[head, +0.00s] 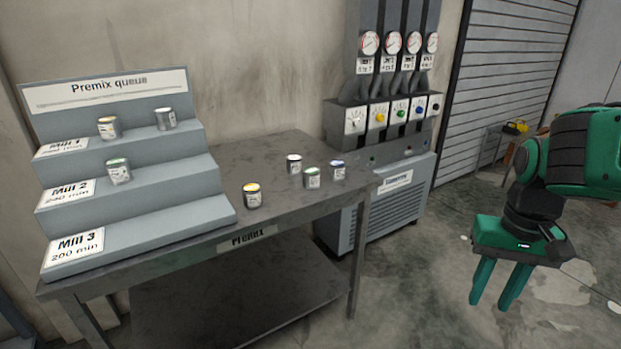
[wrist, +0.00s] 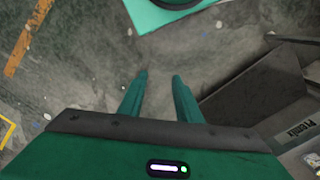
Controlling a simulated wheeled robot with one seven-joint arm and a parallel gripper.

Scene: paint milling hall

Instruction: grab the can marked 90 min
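Several small paint cans are in the head view; their label print is too small to read, so I cannot tell which is marked 90 min. On the table stand a yellow-topped can (head: 252,197), a white-topped can (head: 294,165), a green-topped can (head: 312,178) and a blue-topped can (head: 338,171). On the stepped rack, a yellow-topped can (head: 109,128) and a pale-topped can (head: 166,119) stand on the top step, a green-topped can (head: 118,172) on the middle one. My gripper (head: 490,304) is open and empty, pointing down, well right of the table; its fingers also show in the wrist view (wrist: 160,76).
The stepped rack (head: 190,216), headed "Premix queue", covers the left of the table (head: 285,215). Its bottom step, labelled Mill 3, is empty. A grey cabinet with gauges (head: 400,190) stands behind the table's right end. Open floor (head: 430,290) lies between table and gripper.

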